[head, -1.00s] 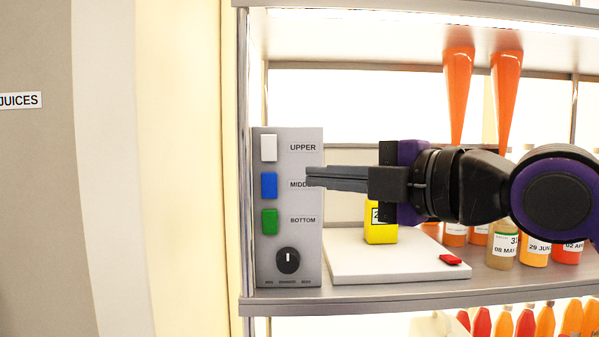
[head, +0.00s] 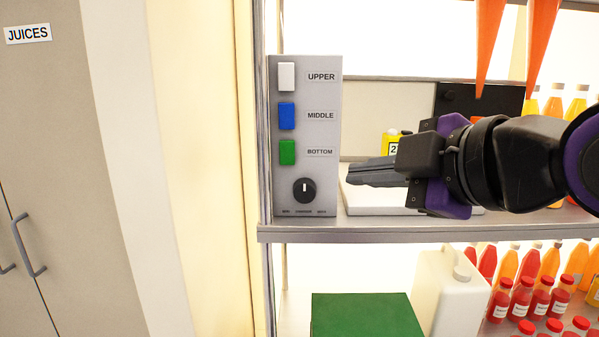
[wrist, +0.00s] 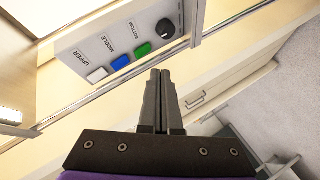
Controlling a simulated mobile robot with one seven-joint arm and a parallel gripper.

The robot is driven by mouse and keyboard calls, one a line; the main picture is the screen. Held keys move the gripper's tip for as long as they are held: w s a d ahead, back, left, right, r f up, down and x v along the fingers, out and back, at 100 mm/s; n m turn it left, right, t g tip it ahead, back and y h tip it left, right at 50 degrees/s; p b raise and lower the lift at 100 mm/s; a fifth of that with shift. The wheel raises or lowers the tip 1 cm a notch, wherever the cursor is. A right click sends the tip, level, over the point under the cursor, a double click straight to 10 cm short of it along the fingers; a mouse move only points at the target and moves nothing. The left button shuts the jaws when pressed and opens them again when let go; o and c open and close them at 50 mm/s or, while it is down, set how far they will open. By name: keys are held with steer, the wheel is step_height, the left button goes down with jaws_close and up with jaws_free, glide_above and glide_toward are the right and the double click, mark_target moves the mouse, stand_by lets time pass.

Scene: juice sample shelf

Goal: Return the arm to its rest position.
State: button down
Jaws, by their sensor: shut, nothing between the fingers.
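My gripper (head: 378,172) is shut and empty, its fingers pointing left in the head view. It is in front of the shelf, to the right of the grey control panel (head: 330,190). In the wrist view my closed fingers (wrist: 160,88) point toward the lower side of the panel (wrist: 72,47), apart from it as far as I can tell. The panel has a white UPPER button (head: 287,76), a blue MIDDLE button (head: 287,115), a green BOTTOM button (head: 287,152) and a black knob (head: 304,190). My arm hides part of the shelf.
A white board (head: 358,203) and a yellow container (head: 391,141) are behind my gripper. Below are a green box (head: 360,315), a white jug (head: 447,290) and several juice bottles (head: 541,297). Orange cones (head: 490,40) hang above. A JUICES cabinet (head: 60,130) stands left.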

steer(key=s+d+f+m+g+h, duration=0.2)
steer(key=f+m, duration=0.4)
steer(key=s+d+f+m+g+h+p, duration=0.1)
steer(key=f+m+g+h, duration=0.1)
steer(key=f+m, duration=0.4)
steer(key=s+d+f+m+g+h, duration=0.2)
steer(key=f+m, duration=0.4)
steer(key=f, duration=0.1)
steer(key=shift+s+d+g+h+p, duration=0.3)
steer(key=shift+s+d+h+p, duration=0.05)
steer(key=shift+h, duration=0.05)
stand_by(0.5)
